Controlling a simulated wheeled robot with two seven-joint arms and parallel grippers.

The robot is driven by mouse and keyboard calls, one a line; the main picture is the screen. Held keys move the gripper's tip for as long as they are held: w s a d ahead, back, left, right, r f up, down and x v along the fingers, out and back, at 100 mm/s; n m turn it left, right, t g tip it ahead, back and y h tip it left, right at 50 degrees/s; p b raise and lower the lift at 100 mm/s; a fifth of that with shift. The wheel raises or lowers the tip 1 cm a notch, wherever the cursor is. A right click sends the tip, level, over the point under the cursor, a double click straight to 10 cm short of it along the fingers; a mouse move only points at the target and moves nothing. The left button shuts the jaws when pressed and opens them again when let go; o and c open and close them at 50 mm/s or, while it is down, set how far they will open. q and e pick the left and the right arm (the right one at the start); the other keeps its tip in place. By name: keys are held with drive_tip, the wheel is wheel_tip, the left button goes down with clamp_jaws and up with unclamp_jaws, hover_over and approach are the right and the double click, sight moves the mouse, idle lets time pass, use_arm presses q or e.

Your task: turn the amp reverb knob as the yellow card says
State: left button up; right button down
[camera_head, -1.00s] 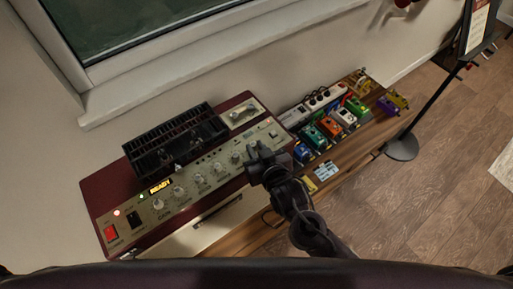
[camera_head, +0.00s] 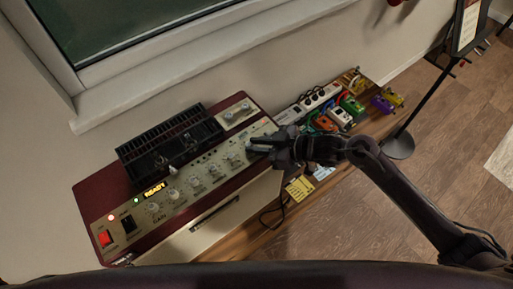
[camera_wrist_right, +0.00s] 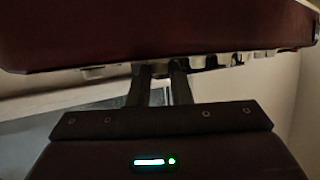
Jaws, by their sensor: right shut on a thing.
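The amp (camera_head: 88,194) is dark red with a slanted metal control panel carrying a row of pale knobs (camera_head: 194,183). A small display on it reads READY. My right gripper (camera_head: 254,146) is at the right end of the knob row. In the right wrist view its fingers (camera_wrist_right: 158,85) are closed around one pale knob (camera_wrist_right: 160,70) under the panel edge; other knobs show on both sides. The fingers hide this knob in the head view, and its label cannot be read. The yellow card (camera_head: 299,188) lies on the wooden bench, its writing too small to read. My left gripper is not in view.
A black grille-like unit (camera_head: 168,143) sits on the amp. Behind my right arm are a white power strip (camera_head: 318,97) and several coloured pedals (camera_head: 350,106). A pale blue card (camera_head: 323,173) lies beside the yellow one. A black stand (camera_head: 398,146) is at right.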

drive_tip(key=shift+w+n+g+y+b, duration=0.2)
drive_tip(key=shift+n+g+b, duration=0.4)
drive_tip(key=shift+g, duration=0.05)
drive_tip(key=shift+w+n+g+y+b, duration=0.15)
drive_tip(key=shift+n+g+y+b, duration=0.05)
drive_tip(key=shift+n+g+b, duration=0.45)
drive_tip(key=c, duration=1.3)
unclamp_jaws()
drive_tip(key=shift+b+v, duration=1.25)
drive_tip(key=shift+v, duration=2.7)
